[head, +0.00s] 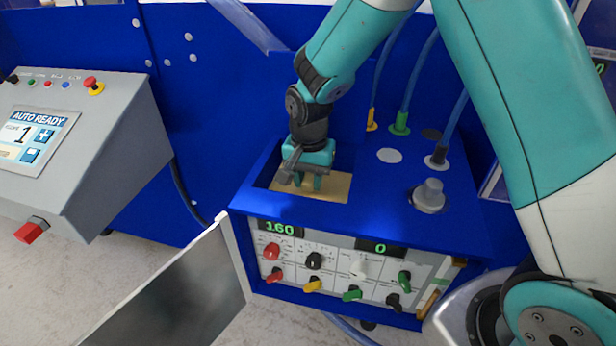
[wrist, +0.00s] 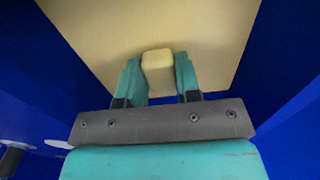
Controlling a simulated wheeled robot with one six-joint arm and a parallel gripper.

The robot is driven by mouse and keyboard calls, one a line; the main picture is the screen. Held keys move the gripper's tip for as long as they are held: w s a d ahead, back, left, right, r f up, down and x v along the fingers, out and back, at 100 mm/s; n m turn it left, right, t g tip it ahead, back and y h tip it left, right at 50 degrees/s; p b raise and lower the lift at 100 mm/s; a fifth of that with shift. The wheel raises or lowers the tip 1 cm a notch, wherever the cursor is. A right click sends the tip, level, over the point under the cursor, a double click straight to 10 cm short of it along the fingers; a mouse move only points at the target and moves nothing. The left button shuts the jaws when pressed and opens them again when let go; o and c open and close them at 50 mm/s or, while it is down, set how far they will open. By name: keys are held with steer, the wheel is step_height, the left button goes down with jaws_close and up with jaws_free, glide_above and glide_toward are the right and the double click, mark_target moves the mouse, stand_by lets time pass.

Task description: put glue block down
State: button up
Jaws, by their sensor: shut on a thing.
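The glue block (wrist: 158,72) is a small pale yellow block with rounded edges. In the wrist view it sits between the two teal fingers of my gripper (wrist: 160,80), which is shut on it. Behind the block is a flat cream-coloured surface (wrist: 100,35). In the head view my gripper (head: 307,185) points down into a rectangular opening in the top of the blue machine (head: 400,185), over the cream surface (head: 335,186). The block is hidden there by my gripper. I cannot tell whether the block touches the surface.
Blue walls of the opening stand close around my gripper. A metal knob (head: 430,194) and cable plugs (head: 400,125) stand to the right on the machine top. The front panel has displays and coloured knobs (head: 314,261). A grey control console (head: 75,150) stands at left.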

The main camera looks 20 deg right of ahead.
steer(key=o, duration=0.9)
steer(key=shift+r, duration=0.25)
step_height(320, 180, up, 12)
steer(key=b, duration=0.2)
steer(key=s+a+r+n+y, duration=0.1)
steer(key=s+n, duration=0.3)
steer(key=s, duration=0.4)
steer(key=s+a+r+n+y, duration=0.1)
steer(key=s+a+n, duration=0.1)
steer(key=s+n, duration=0.3)
steer(key=s+a+r+n+y, duration=0.1)
steer(key=s+n, duration=0.4)
steer(key=s, duration=0.6)
steer(key=shift+s+a+r+y, duration=0.4)
steer(key=shift+r+y, duration=0.1)
steer(key=shift+y, duration=0.1)
steer(key=shift+f, duration=0.1)
